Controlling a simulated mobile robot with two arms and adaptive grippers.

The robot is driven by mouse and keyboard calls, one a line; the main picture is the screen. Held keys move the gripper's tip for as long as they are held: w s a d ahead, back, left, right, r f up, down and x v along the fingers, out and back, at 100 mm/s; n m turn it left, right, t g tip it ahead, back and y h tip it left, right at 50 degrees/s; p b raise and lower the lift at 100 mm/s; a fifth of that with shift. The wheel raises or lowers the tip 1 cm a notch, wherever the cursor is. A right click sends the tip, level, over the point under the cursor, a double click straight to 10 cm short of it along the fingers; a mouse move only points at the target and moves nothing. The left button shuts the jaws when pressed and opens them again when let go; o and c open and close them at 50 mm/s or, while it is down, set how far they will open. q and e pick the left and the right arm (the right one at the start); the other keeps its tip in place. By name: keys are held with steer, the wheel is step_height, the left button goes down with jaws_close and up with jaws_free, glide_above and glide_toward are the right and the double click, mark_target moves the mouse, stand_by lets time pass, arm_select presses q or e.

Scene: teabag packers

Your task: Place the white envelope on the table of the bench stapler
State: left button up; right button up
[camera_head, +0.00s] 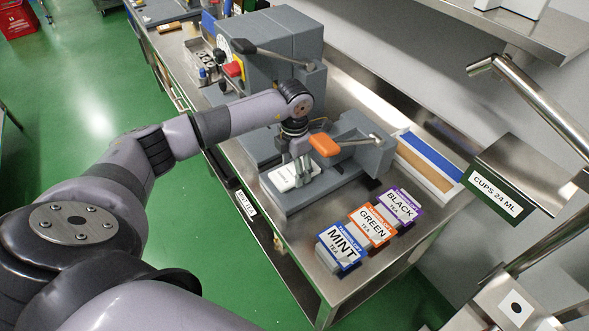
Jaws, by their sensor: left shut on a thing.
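The white envelope (283,178) lies flat at the grey table of the bench stapler (290,203), at its left part. My left gripper (301,178) points down at the envelope's right side and is shut on it. The fingers hide part of the envelope, and I cannot tell whether it rests fully on the surface. The bench stapler (362,135) has an orange-ended lever (324,145) just right of my gripper.
Mint (342,247), green (372,226) and black (402,206) tea packs stand at the bench's near right. A box with a blue strip (430,160) is behind them. A larger grey machine (275,50) stands at the back left. A cups sign (494,195) hangs at the right.

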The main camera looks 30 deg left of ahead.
mark_target(294, 171)
arm_select(q)
steer(key=shift+f, duration=1.2)
steer(key=o, duration=0.8)
steer(key=shift+o, duration=0.7)
steer(key=shift+r, duration=0.1)
step_height(294, 171, up, 12)
steer(key=b, duration=0.3)
steer(key=shift+b, duration=0.4)
